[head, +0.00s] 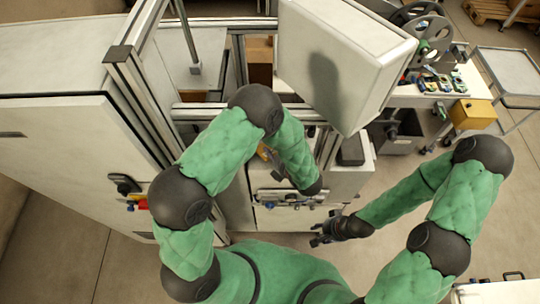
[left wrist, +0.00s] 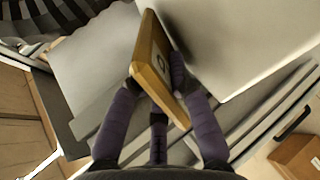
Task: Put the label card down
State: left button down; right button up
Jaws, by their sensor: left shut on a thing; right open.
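The label card (left wrist: 157,62) is a thin, flat, orange-brown plate with a darker printed face, seen nearly edge-on in the left wrist view. My left gripper (left wrist: 156,78) is shut on it, with purple fingers on either side. The card is tilted close beside a large pale panel (left wrist: 235,40); I cannot tell whether they touch. In the head view, my left gripper (head: 274,162) is partly hidden by my own arm, and only a small yellowish bit of the card (head: 262,151) shows. My right gripper (head: 322,231) is open and empty, low over the floor.
A large white box-shaped housing (head: 345,55) stands beyond my left arm. A grey-white cabinet (head: 75,140) with metal framing is at left. At the upper right are a bench with reels (head: 425,40), a yellow box (head: 473,114) and a cart (head: 508,75).

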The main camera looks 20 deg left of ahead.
pick_arm(q)
jog(key=c, duration=1.3)
grip_release()
jog(key=shift+p+v, duration=1.6)
jog(key=shift+v, duration=1.55)
jog(key=shift+p+v, duration=0.35)
jog(key=shift+v, duration=0.5)
